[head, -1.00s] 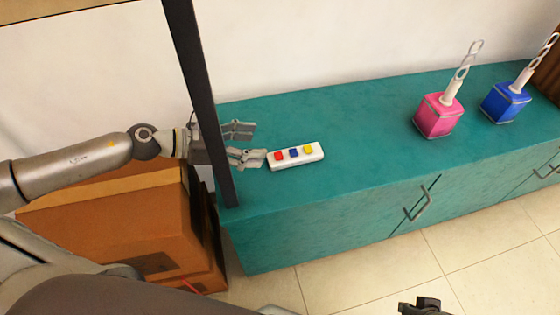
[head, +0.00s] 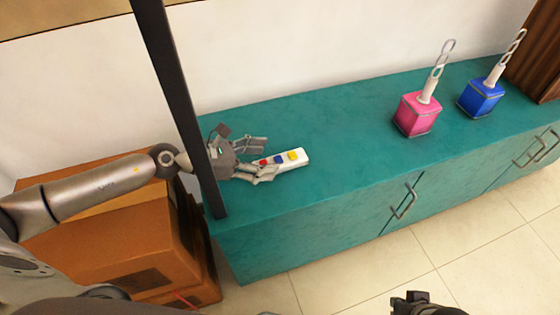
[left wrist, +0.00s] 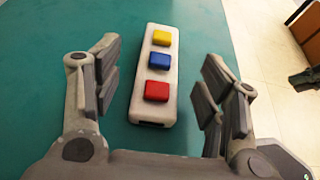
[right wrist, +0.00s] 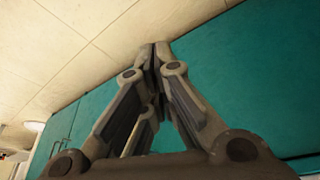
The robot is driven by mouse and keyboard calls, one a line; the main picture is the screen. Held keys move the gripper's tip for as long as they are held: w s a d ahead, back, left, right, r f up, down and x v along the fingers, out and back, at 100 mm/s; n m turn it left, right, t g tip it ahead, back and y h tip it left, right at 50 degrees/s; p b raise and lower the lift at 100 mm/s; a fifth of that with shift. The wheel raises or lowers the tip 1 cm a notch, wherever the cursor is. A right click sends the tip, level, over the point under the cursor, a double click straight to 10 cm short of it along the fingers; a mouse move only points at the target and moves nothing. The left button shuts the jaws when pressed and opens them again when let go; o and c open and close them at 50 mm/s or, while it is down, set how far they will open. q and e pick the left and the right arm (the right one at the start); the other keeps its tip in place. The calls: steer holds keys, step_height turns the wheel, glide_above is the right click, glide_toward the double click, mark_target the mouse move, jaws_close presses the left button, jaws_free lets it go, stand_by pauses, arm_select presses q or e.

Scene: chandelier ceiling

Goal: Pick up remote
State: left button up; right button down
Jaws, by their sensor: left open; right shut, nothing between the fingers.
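The white remote (head: 297,157) with red, blue and yellow buttons lies on the teal cabinet top (head: 330,120). My left gripper (head: 266,158) is open, with its fingers around the near, red-button end of the remote in the head view. In the left wrist view the remote (left wrist: 157,75) lies between the two open fingers (left wrist: 158,90), with a gap on both sides. My right gripper (head: 412,300) is at the bottom edge of the head view, away from the cabinet top. In the right wrist view its fingers (right wrist: 155,55) meet and hold nothing.
A pink box-shaped object (head: 416,115) and a blue one (head: 480,98), each with a pale handle, stand on the cabinet's right. A dark post (head: 180,100) rises in front of my left wrist. Brown boxes (head: 115,245) stand at left. The middle of the cabinet top is clear.

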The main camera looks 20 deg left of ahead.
mark_target(276, 159)
arm_select(q)
steer(key=x, duration=0.3)
steer(key=shift+w+d+f, duration=0.1)
steer(key=shift+w+d, duration=0.05)
steer(key=shift+d, duration=0.05)
steer(key=shift+w+d+f, duration=0.1)
steer(key=shift+d, duration=0.05)
arm_select(e)
steer(key=shift+x, duration=1.1)
arm_select(q)
steer(key=shift+c, duration=0.3)
steer(key=c, duration=1.1)
arm_select(e)
steer(key=shift+s+a+r, duration=0.1)
steer(key=shift+a, duration=0.05)
arm_select(q)
steer(key=shift+r, duration=0.25)
